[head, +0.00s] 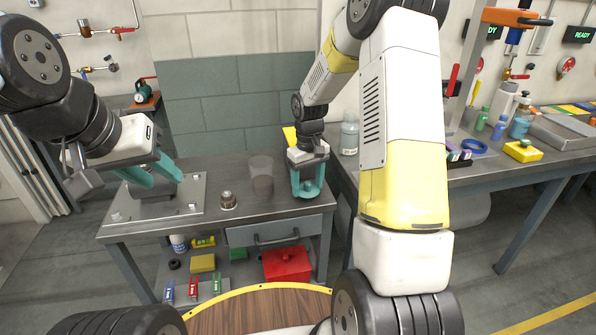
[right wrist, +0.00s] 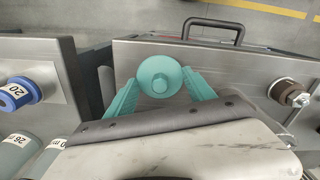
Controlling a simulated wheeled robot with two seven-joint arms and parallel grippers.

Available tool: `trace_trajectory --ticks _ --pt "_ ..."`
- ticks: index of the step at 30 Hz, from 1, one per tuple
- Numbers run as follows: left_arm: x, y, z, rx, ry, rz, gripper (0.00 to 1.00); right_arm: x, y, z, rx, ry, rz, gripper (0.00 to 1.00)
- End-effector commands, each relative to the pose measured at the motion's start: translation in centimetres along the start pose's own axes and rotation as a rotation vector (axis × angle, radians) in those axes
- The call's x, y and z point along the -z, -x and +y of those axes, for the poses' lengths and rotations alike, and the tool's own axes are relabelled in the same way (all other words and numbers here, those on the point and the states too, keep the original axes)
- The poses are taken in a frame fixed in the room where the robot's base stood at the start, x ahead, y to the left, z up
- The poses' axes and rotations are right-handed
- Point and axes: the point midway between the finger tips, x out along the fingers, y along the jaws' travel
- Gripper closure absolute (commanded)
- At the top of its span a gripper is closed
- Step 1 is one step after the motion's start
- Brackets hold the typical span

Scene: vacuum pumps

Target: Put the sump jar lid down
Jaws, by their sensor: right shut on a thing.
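The sump jar lid (right wrist: 158,77) is a round teal piece with a knob on its middle. It sits between the two teal fingers of my right gripper (head: 306,186), which is shut on it. In the head view the lid (head: 306,190) is low over the right end of the grey bench; whether it touches the top I cannot tell. A clear open jar (head: 262,180) stands on the bench just left of it. My left gripper (head: 155,174) is open over the metal plate at the bench's left.
A small brown-and-metal fitting (head: 228,201) stands on the grey bench (head: 240,219), between plate (head: 190,196) and jar. A second bench (head: 470,174) with bottles adjoins at the right. A red box (head: 287,264) sits on the shelf below. The bench's front strip is bare.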

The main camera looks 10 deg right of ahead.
Motion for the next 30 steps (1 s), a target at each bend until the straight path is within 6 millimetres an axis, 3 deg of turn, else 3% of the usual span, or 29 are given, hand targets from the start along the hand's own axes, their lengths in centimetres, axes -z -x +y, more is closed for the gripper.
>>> trace_trajectory --ticks 22,23,26,30 --pt "0.00 0.00 0.00 0.000 0.000 0.000 0.64 0.00 -1.05 -0.02 0.000 -0.002 0.000 0.77" --pt "0.00 0.00 0.00 0.000 0.000 0.000 0.64 0.00 -1.05 -0.02 0.000 -0.002 0.000 0.34" --pt "0.00 0.00 0.00 0.000 0.000 0.000 0.64 -0.01 -1.06 -0.02 0.000 -0.002 0.000 0.14" --pt "0.00 0.00 0.00 0.000 0.000 0.000 0.64 -0.03 -1.09 -0.03 0.001 -0.002 -0.001 0.12"
